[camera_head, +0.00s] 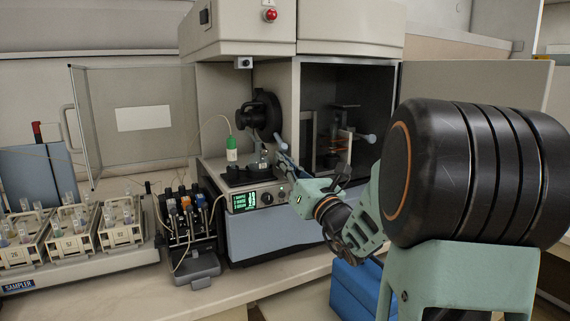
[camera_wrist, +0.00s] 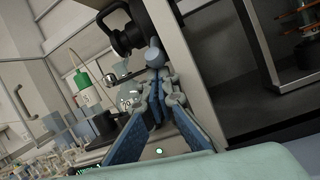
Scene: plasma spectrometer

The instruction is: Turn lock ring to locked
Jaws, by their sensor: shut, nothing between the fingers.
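The black ring-shaped fitting, which looks like the lock ring (camera_head: 266,113), stands on the instrument's front wall beside the open dark chamber. It also shows at the top of the wrist view (camera_wrist: 130,30). A pale grey-blue round knob (camera_wrist: 153,56) shows just below it there, in front of my fingertips; I cannot tell whether they touch. My gripper (camera_head: 284,152) reaches up and left from the arm, below the ring. In the wrist view my gripper's (camera_wrist: 158,80) blue-padded fingers converge at the tips, shut and empty. The ring's marks are too small to read.
A green-capped bottle (camera_head: 232,149) with a tube stands left of the ring. A lit display (camera_head: 243,200) is below. The open chamber (camera_head: 322,110) is to the right, with a knob-ended rod (camera_head: 369,138). Sample racks (camera_head: 75,230) and a tube pump (camera_head: 185,225) stand left.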

